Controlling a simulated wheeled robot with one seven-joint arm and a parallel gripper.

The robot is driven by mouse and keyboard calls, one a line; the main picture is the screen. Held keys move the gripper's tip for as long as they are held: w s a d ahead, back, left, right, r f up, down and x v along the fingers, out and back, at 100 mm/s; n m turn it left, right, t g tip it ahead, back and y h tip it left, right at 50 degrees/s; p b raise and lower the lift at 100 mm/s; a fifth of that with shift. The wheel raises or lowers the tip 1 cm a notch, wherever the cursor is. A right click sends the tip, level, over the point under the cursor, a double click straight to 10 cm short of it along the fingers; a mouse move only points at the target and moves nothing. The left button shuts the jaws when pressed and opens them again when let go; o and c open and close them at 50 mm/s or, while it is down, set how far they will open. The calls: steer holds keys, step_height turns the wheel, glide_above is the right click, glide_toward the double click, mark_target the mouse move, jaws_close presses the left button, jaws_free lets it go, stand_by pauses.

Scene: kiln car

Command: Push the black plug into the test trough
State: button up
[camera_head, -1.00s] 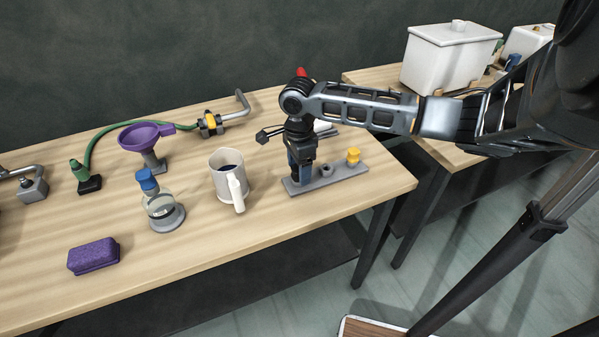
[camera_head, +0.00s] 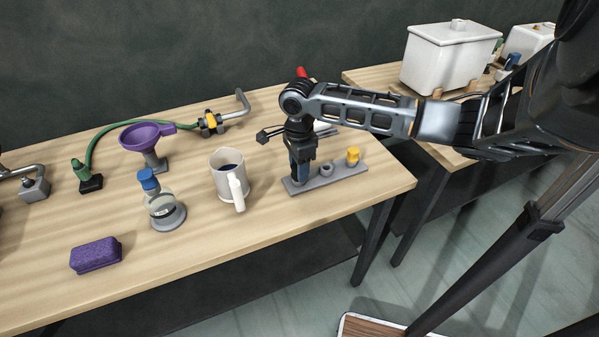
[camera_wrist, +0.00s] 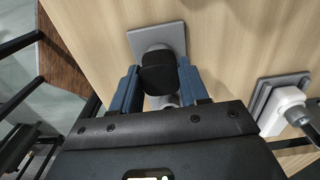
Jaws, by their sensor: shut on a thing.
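My gripper (camera_head: 300,178) points down at the left end of a grey bar (camera_head: 329,178) on the wooden table. Its blue fingers are shut on the black plug (camera_wrist: 158,72), whose dark rounded top shows between them in the wrist view, with my gripper (camera_wrist: 158,85) on both sides. In the head view the fingers hide the plug. Whether the plug's lower end touches the bar is hidden. A short grey socket (camera_head: 327,169) and a yellow plug (camera_head: 353,155) stand further right on the bar. I cannot tell which part is the test trough.
A white mug (camera_head: 226,178) stands close left of my gripper. A lidded white box (camera_head: 449,62) stands on the table behind. The front table edge is near the bar.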

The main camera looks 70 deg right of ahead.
jaws_close()
steer(key=shift+r, duration=0.4)
stand_by(0.4)
steer(key=shift+r, duration=2.6)
